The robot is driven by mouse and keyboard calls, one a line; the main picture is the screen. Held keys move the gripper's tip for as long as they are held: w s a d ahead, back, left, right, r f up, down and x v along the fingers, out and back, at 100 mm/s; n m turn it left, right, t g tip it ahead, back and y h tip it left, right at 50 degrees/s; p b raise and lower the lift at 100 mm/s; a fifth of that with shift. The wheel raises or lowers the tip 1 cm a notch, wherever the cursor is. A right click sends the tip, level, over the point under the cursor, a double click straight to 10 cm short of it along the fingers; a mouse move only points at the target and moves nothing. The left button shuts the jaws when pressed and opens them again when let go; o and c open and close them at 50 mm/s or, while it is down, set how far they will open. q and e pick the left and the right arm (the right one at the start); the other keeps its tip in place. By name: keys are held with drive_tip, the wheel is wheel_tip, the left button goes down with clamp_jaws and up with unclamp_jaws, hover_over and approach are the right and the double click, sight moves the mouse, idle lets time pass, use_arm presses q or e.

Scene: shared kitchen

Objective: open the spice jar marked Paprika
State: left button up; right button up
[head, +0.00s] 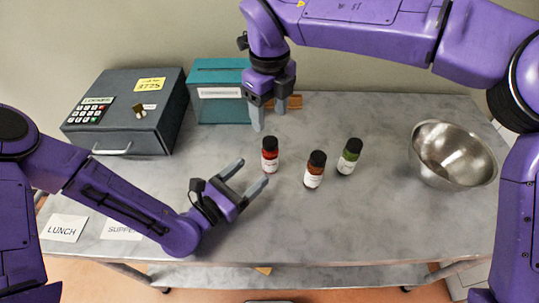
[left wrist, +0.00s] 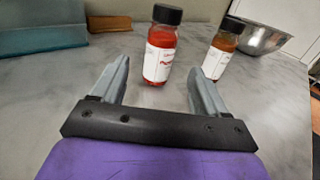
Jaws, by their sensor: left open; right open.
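A jar of red spice (head: 270,155) with a black lid stands upright on the table. In the left wrist view this red jar (left wrist: 160,55) wears a white label with red lettering, seemingly beginning with P; the rest is too blurred to read. My left gripper (head: 253,174) is open and empty, low over the table, its fingertips pointing at the jar, which stands just beyond them. My right gripper (head: 268,118) is open and empty, pointing down behind and above the red jar. An orange-brown jar (head: 314,172) and a green jar (head: 349,157) stand to the right, both lidded.
A steel bowl (head: 452,155) stands at the right. A grey keypad lockbox (head: 130,112) and a teal box (head: 217,92) stand at the back left, with a small brown object (head: 294,102) beside them. LUNCH (head: 65,228) and SUPPER (head: 121,230) cards lie front left. The front middle is clear.

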sight(265, 161)
use_arm(q)
drive_tip(key=x, duration=0.7)
drive_tip(key=shift+d+f, duration=0.1)
use_arm(e)
drive_tip(key=shift+w+d, duration=0.1)
drive_tip(key=shift+d, duration=0.05)
use_arm(q)
drive_tip(key=shift+w+d, duration=0.45)
drive_tip(key=shift+c, duration=0.3)
